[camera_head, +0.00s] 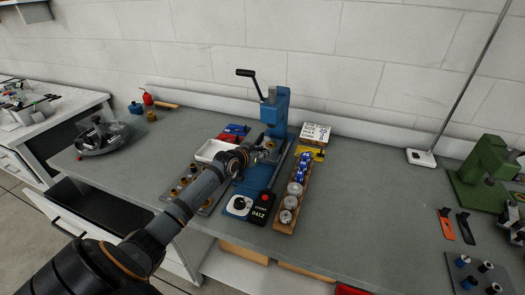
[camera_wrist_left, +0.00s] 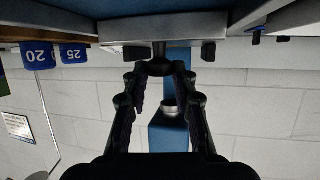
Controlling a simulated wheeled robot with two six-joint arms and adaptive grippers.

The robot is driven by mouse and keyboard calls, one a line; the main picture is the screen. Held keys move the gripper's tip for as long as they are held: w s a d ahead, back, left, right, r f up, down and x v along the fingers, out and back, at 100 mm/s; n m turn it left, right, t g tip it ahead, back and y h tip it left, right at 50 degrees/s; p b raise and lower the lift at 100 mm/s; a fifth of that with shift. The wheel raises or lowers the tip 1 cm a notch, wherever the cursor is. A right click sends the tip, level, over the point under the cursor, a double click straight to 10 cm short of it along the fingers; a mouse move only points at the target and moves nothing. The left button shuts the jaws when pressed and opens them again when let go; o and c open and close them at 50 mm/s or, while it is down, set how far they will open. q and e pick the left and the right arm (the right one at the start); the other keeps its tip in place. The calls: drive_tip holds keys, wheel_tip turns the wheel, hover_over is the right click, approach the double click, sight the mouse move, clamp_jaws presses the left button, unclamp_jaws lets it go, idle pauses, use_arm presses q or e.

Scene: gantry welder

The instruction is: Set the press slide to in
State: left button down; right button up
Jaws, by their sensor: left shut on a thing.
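The blue arbor press (camera_head: 275,108) stands near the back of the bench, its black lever (camera_head: 246,73) pointing left and up. My left gripper (camera_head: 264,151) is at the front of the press, low over its blue base (camera_head: 250,182). The press slide is largely hidden behind the gripper in the head view. In the wrist view, which is upside down, my left gripper (camera_wrist_left: 160,68) is shut on a small dark knob (camera_wrist_left: 159,50) below a pale grey plate (camera_wrist_left: 165,26), apparently the slide. The blue press body (camera_wrist_left: 166,132) and its metal ram (camera_wrist_left: 170,110) show beyond the fingers. My right gripper is out of view.
A wooden rack (camera_head: 285,211) of blue and silver weights stands right of the press. A display box (camera_head: 259,212) and a white-dial plate (camera_head: 238,206) lie in front. A white tray (camera_head: 213,150) is to the left. The bench's right middle (camera_head: 365,205) is clear.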

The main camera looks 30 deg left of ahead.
use_arm(q)
drive_tip(key=shift+r, duration=0.1)
drive_tip(key=c, duration=1.3)
unclamp_jaws()
drive_tip(key=shift+o, duration=1.2)
drive_tip(key=shift+s+a, duration=0.1)
drive_tip(key=v, duration=0.6)
drive_tip(key=shift+s+a+r, duration=0.1)
drive_tip(key=shift+s+a, duration=0.05)
drive_tip(key=shift+s, duration=0.2)
drive_tip(key=shift+s+d+r, duration=0.15)
drive_tip(key=shift+s+d, duration=0.05)
drive_tip(key=shift+s, duration=0.1)
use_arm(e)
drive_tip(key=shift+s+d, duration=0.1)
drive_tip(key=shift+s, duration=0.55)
